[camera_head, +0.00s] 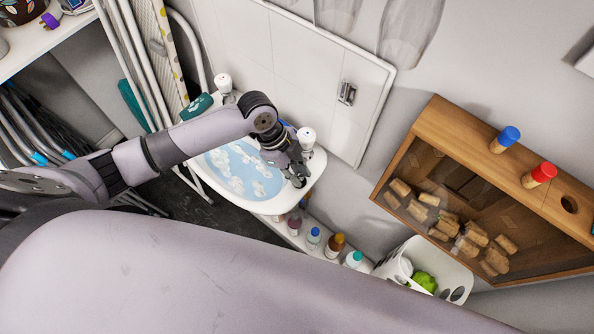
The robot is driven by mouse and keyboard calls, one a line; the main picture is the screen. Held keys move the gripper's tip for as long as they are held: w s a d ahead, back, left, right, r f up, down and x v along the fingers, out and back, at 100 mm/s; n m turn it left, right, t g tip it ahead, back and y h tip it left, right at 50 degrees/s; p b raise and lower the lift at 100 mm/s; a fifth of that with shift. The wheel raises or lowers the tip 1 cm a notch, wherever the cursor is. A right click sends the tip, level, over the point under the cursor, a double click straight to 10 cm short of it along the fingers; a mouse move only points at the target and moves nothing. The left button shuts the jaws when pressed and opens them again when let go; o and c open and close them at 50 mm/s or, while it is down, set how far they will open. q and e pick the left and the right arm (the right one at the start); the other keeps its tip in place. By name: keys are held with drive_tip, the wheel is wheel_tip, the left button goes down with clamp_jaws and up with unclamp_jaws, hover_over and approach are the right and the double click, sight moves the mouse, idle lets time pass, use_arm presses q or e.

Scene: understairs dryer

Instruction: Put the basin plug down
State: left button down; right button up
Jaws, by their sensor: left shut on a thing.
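The white basin (311,180) is fixed to the tiled wall and holds blue water with white foam patches. My left gripper (297,174) is over the basin's right part, near its front right rim, pointing down. It is shut on a small dark thing at its fingertips, taken as the basin plug; the fingers hide most of it, and its shape is hard to make out. I cannot tell whether it touches the basin. My right gripper is not in view.
White taps (306,137) stand at the basin's back edge, close to my left gripper. Several bottles (334,245) line a low ledge below. A wooden box with corks (466,243) is at right, above a white bin (456,281). Folded racks (139,62) lean at left.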

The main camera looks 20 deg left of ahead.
use_arm(q)
drive_tip(key=c, duration=1.9)
unclamp_jaws()
drive_tip(key=shift+f, duration=0.15)
drive_tip(key=shift+c, duration=0.2)
drive_tip(key=o, duration=0.5)
drive_tip(key=shift+c, duration=0.2)
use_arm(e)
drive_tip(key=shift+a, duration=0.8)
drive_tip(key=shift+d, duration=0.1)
use_arm(q)
drive_tip(key=shift+r, duration=0.3)
drive_tip(key=b+v, duration=0.2)
drive_tip(key=v, duration=0.9)
drive_tip(key=shift+a+r, duration=0.25)
drive_tip(key=shift+r, duration=0.1)
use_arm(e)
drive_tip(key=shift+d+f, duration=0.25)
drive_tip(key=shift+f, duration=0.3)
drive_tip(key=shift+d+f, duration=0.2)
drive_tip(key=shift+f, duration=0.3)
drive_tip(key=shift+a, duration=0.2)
